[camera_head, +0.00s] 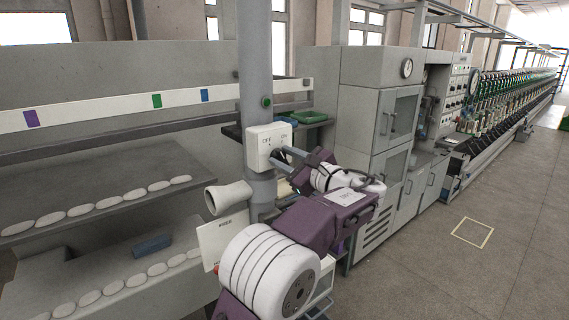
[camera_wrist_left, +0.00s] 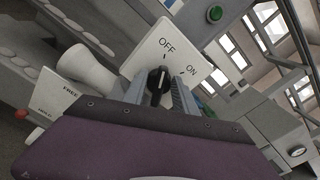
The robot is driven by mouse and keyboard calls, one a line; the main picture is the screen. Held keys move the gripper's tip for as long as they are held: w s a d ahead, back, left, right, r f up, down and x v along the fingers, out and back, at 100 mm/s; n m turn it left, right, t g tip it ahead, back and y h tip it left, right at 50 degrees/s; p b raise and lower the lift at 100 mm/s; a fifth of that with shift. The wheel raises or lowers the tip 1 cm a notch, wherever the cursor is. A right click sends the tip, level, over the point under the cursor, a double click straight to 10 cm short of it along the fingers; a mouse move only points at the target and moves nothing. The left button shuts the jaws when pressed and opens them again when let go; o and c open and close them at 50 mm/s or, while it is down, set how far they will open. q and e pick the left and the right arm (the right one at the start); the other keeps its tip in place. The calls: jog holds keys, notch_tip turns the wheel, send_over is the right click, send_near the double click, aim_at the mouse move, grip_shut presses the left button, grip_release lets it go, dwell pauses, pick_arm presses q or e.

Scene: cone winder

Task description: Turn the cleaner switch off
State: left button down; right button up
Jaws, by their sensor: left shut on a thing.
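The cleaner switch is a white box (camera_head: 268,146) on a grey round post, marked OFF on the left and ON on the right. My left gripper (camera_head: 284,154) reaches its front, and its fingers hide most of the knob in the head view. In the left wrist view, the black knob (camera_wrist_left: 158,80) sits between the two fingers of my left gripper (camera_wrist_left: 157,91), which is shut on it. The knob's light mark seems to point toward the OFF tick. The box face (camera_wrist_left: 172,48) shows behind it. My right gripper is in neither view.
A pale funnel-shaped pipe (camera_head: 228,197) sticks out left of the post, below the box. A white sign (camera_head: 222,240) hangs beneath it. A green button (camera_head: 266,102) is higher on the post. Grey cabinets (camera_head: 385,120) stand to the right, with open floor in front.

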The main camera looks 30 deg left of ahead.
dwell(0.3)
pick_arm(q)
jog(key=c, duration=1)
grip_release()
jog(key=b+v, duration=0.2)
jog(key=v, duration=0.7)
